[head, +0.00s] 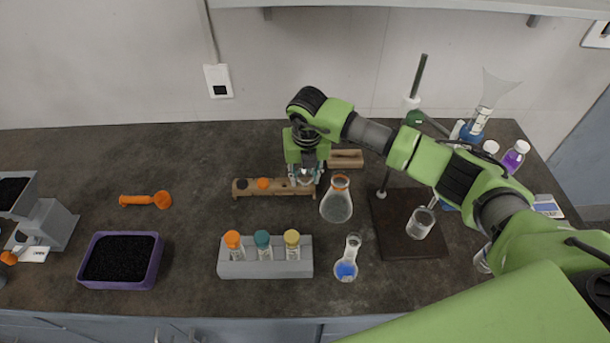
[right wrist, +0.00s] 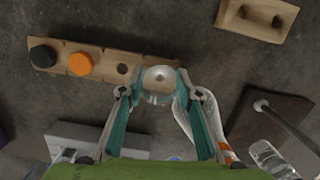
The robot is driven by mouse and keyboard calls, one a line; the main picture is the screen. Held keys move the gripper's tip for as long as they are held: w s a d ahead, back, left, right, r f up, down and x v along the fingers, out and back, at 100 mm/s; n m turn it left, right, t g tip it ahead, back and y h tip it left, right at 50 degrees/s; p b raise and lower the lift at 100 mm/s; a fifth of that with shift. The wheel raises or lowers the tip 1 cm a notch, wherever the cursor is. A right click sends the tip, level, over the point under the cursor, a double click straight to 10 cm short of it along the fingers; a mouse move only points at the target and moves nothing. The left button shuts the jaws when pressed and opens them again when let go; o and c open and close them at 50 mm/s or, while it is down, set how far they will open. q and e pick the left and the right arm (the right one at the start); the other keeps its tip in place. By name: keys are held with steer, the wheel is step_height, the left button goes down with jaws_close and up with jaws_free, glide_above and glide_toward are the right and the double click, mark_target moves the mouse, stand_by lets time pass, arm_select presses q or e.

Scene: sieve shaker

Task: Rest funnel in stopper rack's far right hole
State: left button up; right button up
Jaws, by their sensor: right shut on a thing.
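The stopper rack (head: 283,188) is a wooden strip on the dark bench; it also shows in the right wrist view (right wrist: 105,63). A black stopper (right wrist: 43,56) and an orange stopper (right wrist: 80,64) sit at its left, with an open hole (right wrist: 122,69) to their right. My right gripper (head: 306,175) points down at the rack's right end. It is shut on the clear funnel (right wrist: 159,78), which covers the far right end. The funnel hides the hole there, and I cannot tell whether its stem is inside. My left gripper is out of view.
A conical flask (head: 337,205) with an orange band stands close to the right of the gripper. A stand (head: 405,245) is further right, and a second wooden block (head: 346,159) lies behind. A grey vial rack (head: 265,269) is in front. The bench left of the stopper rack has free room.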

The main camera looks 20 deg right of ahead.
steer(key=shift+s+f+b, duration=0.15)
steer(key=shift+f+b, duration=0.25)
steer(key=shift+b, duration=0.35)
stand_by(2.0)
steer(key=o, duration=1.1)
steer(key=shift+o, duration=0.2)
steer(key=shift+r, duration=0.1)
steer(key=shift+r+p, duration=0.45)
steer(key=shift+r, duration=0.25)
steer(key=shift+r+p, duration=1.15)
steer(key=shift+r, duration=1.15)
